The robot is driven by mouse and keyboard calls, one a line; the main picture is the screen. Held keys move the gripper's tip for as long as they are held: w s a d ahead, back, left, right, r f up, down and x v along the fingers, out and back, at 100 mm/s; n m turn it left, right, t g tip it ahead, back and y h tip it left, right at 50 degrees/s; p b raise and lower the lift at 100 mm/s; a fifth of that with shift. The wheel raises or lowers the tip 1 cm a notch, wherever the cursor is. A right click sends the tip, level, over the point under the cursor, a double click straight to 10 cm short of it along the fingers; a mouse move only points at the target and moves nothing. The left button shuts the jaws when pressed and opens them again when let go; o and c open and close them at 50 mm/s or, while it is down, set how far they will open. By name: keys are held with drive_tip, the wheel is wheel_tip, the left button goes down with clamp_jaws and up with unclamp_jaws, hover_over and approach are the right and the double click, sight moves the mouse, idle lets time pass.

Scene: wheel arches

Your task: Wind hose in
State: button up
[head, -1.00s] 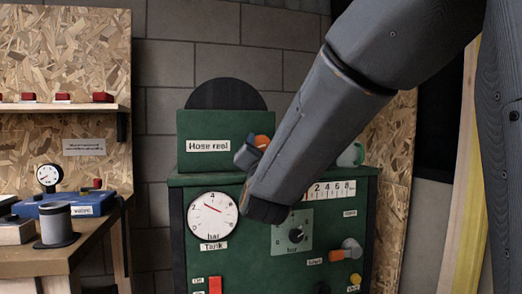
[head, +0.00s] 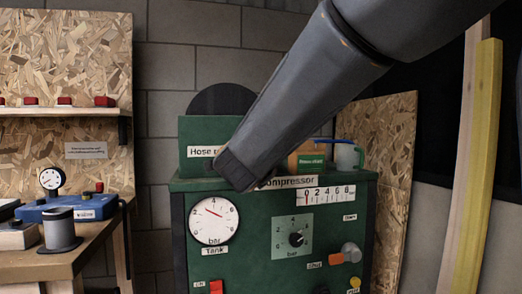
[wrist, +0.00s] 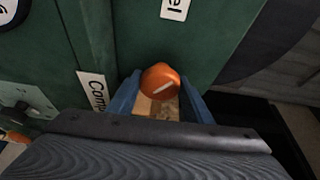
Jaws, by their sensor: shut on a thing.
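The green hose reel box (head: 196,132) stands on top of the compressor cabinet (head: 262,232), with a dark round disc (head: 222,98) rising behind it. My forearm covers the right part of the box in the head view, and the gripper and crank knob are hidden there. In the wrist view, the orange knob (wrist: 160,76) with a pale line on its end sits between the blue fingers of my gripper (wrist: 160,100). The fingers are shut on the knob. The box face (wrist: 215,30) and disc (wrist: 262,45) also show there. No hose can be made out.
The cabinet front has a tank gauge (head: 213,219), a regulator knob (head: 296,238) and a grey valve handle (head: 350,255). A box with a green label (head: 311,161) and a grey-green can (head: 347,157) stand on top at the right. A workbench (head: 75,252) is at the left.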

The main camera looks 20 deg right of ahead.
drive_tip(key=m+g+y, duration=0.1)
drive_tip(key=m, duration=0.1)
drive_tip(key=m+p, duration=0.1)
drive_tip(key=m, duration=0.1)
drive_tip(key=shift+r+m+g+y+p, duration=0.1)
drive_tip(key=shift+m+g+y+p, duration=0.2)
drive_tip(key=shift+m+g+y, duration=0.1)
idle(0.5)
drive_tip(key=o, duration=1.1)
drive_tip(key=shift+c, duration=0.2)
drive_tip(key=p+v, duration=0.1)
drive_tip(key=v, duration=0.6)
drive_tip(key=shift+s, duration=0.35)
drive_tip(key=shift+a, duration=0.15)
